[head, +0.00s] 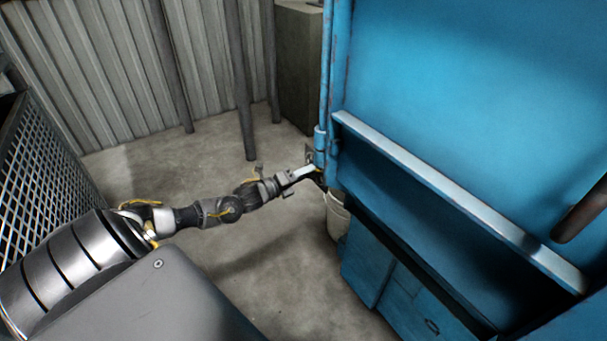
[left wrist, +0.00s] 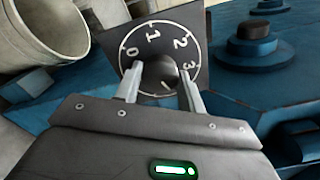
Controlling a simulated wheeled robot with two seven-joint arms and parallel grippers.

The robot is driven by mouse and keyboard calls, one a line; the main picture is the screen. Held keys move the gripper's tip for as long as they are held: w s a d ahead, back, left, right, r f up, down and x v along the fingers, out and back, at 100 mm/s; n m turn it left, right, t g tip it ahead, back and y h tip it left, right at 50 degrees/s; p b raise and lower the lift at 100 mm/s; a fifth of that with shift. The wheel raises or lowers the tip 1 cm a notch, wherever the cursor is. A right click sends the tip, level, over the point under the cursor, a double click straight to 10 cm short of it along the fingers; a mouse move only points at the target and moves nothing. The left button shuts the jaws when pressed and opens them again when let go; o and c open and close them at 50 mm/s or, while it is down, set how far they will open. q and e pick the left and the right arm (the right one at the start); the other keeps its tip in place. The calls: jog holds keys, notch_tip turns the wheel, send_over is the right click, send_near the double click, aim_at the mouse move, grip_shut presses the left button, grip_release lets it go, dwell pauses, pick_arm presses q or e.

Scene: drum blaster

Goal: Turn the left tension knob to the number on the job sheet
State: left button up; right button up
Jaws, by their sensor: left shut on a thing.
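The left tension knob (left wrist: 160,72) is a dark round knob on a black dial plate (left wrist: 116,36). White numbers 0, 1, 2 and 3 run around its ring. A short white mark shows below the knob, but I cannot tell which number the knob points to. My left gripper (left wrist: 161,92) has its two fingers on either side of the knob and is shut on it. In the head view my left gripper (head: 312,169) reaches the left edge of the blue machine (head: 470,90), and the knob is too small to make out. No job sheet shows in either view.
A pale bucket (head: 337,216) stands below the gripper, beside the machine; it also shows in the left wrist view (left wrist: 45,35). A blue stepped round part with a dark top (left wrist: 256,38) lies right of the dial. A mesh panel (head: 45,165) stands at left. Open concrete floor lies between.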

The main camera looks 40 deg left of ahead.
jog(key=shift+d, duration=0.2)
pick_arm(q)
jog(key=o, duration=1)
jog(key=shift+c, duration=0.2)
jog(key=v, duration=1.1)
pick_arm(e)
jog(key=shift+s+d+f, duration=0.1)
jog(key=shift+d+f, duration=0.05)
jog(key=shift+f, duration=0.2)
jog(key=shift+a, duration=0.4)
